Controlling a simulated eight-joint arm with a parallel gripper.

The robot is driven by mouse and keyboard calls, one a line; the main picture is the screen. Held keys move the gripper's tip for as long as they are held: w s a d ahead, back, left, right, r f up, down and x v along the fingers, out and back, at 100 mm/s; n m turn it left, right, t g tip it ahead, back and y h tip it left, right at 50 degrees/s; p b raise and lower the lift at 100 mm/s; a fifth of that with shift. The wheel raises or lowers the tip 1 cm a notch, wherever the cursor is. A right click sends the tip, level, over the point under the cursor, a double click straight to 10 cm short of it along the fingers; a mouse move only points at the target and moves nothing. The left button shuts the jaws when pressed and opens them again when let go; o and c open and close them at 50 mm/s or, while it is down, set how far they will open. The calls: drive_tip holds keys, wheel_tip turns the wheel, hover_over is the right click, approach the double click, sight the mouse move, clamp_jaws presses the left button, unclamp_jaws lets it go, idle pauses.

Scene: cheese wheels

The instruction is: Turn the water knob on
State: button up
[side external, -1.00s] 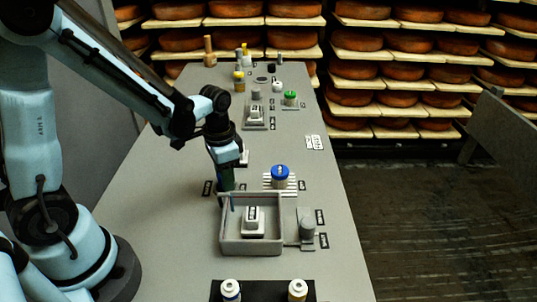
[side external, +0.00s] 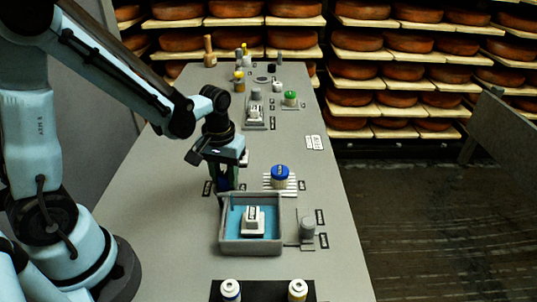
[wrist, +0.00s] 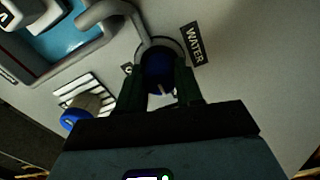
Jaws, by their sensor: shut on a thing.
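The blue water knob (wrist: 158,68) sits between my gripper's fingers in the wrist view, beside a black label reading WATER (wrist: 194,45). My gripper (wrist: 160,88) is shut on this knob. In the side view my gripper (side external: 226,180) reaches down to the knob behind the left rear corner of a grey basin (side external: 250,248). The fingers hide most of the knob there. Blue water (side external: 234,222) covers the basin floor around a small white block (side external: 253,218). A grey curved spout (wrist: 105,10) runs from near the knob toward the basin.
A blue-topped jar (side external: 280,175) stands on a white slatted rack right of my gripper. A grey cylinder (side external: 307,228) stands right of the basin. Two white-capped bottles (side external: 297,290) stand in front. Bare counter lies left of the basin.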

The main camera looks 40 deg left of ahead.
sight(224, 174)
drive_tip(key=shift+n, duration=0.6)
drive_tip(key=o, duration=1)
drive_tip(key=shift+o, duration=0.2)
drive_tip(key=shift+r, duration=0.1)
wheel_tip(224, 174, up, 12)
idle(0.3)
drive_tip(key=s+d+m+t, duration=0.1)
drive_tip(key=m+t, duration=0.1)
drive_tip(key=s+d+m+t, duration=0.1)
drive_tip(key=m+t, duration=0.1)
drive_tip(key=s+d+m+t, duration=0.1)
drive_tip(key=m+t, duration=0.2)
drive_tip(key=shift+s+r, duration=0.15)
drive_tip(key=shift+s, duration=0.2)
